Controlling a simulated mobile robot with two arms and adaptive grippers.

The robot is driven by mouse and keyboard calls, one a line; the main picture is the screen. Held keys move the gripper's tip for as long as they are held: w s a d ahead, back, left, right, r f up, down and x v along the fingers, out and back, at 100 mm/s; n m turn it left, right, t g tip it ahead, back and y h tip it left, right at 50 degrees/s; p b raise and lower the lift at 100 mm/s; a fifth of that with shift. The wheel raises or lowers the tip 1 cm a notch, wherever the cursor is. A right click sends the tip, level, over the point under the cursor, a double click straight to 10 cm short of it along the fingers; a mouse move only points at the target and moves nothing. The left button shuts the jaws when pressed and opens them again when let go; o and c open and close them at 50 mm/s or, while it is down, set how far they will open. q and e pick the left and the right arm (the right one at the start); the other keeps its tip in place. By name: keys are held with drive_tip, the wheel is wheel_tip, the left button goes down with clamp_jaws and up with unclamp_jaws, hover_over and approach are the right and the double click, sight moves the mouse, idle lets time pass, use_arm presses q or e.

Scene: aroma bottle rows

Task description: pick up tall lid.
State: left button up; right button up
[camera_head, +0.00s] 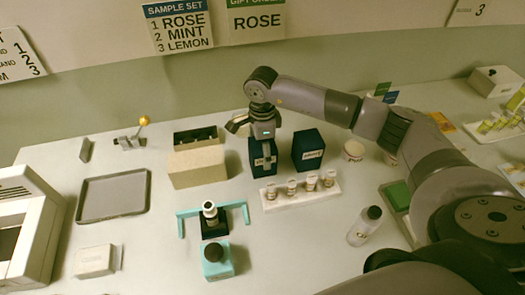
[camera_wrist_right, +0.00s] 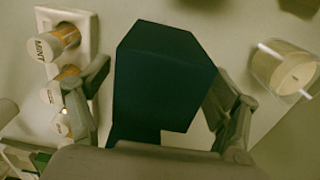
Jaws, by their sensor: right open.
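Two tall dark navy boxes stand side by side behind the vial rack; which part is the tall lid is hard to tell. My right gripper (camera_head: 263,160) is at the left navy box (camera_head: 258,170), pointing down and covering part of its front. In the right wrist view a dark navy block (camera_wrist_right: 155,75) lies between the spread fingers of my right gripper (camera_wrist_right: 160,105). The right navy box (camera_head: 308,148) has a pale label and stands clear of the gripper. My left gripper is out of view.
A white rack (camera_head: 273,205) with several labelled vials stands just in front of the boxes. A tan box (camera_head: 197,167) is to the left, a round jar (camera_head: 354,149) to the right. A clear bottle (camera_head: 365,225) and a teal stand (camera_head: 190,233) are nearer the front.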

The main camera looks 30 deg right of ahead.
drive_tip(key=shift+f, duration=1.35)
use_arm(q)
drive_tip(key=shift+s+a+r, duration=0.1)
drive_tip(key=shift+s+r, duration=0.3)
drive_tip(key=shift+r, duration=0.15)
use_arm(e)
drive_tip(key=shift+c, duration=0.4)
drive_tip(key=c, duration=1.1)
drive_tip(key=shift+r, duration=0.15)
